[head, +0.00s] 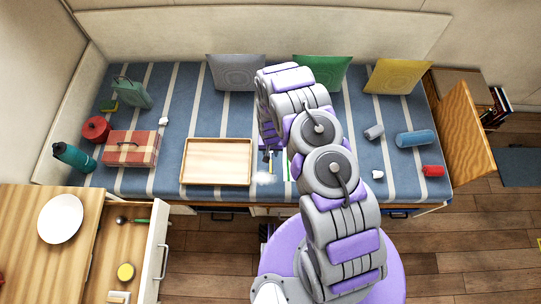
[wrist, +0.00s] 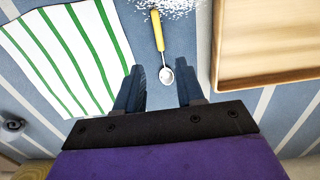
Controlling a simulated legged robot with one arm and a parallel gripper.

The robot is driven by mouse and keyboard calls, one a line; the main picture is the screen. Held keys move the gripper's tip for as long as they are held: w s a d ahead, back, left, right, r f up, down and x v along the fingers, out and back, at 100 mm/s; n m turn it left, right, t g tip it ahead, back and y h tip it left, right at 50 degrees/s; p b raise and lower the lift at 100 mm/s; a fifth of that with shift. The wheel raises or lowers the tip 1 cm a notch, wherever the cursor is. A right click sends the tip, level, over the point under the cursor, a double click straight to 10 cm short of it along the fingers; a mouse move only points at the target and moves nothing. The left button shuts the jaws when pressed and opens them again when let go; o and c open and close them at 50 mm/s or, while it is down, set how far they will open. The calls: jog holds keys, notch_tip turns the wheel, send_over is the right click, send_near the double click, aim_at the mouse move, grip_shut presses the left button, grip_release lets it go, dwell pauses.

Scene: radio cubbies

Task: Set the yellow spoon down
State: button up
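The yellow spoon (wrist: 157,31) has a yellow handle and a silver bowl. In the wrist view it appears to lie on the blue striped cushion, with its handle pointing away from my gripper (wrist: 160,80). In the head view my gripper (head: 266,155) is low over the cushion, right of the wooden tray, and my arm hides much of that spot.
A wooden tray (head: 217,162) lies beside the spoon. A white scattered pile (wrist: 168,7) is at the handle's end, and a green-striped cloth (wrist: 70,55) lies on the other side. An open drawer (head: 128,250) and wooden counter (head: 40,260) stand at the lower left.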

notch_tip(320, 180, up, 19)
jog(key=w+d, duration=0.2)
jog(key=d, duration=0.1)
jog(key=s+d+r, duration=0.3)
jog(key=r, duration=0.6)
jog(key=s+d+r, duration=0.2)
jog(key=s+r, duration=0.2)
jog(key=r, duration=0.5)
jog(key=s+d+r, duration=0.2)
jog(key=s+r, duration=0.3)
jog(key=s, duration=0.3)
jog(key=s+d+r+g, duration=0.1)
jog(key=s+d+r, duration=0.1)
jog(key=s+r, duration=0.4)
jog(key=s+d+r, duration=0.2)
jog(key=s+r, duration=0.3)
jog(key=s, duration=0.7)
jog(key=shift+d+r, duration=0.3)
jog(key=shift+r, duration=0.1)
jog(key=shift+o, duration=0.5)
jog(key=shift+s, duration=0.25)
jog(key=shift+w, duration=0.15)
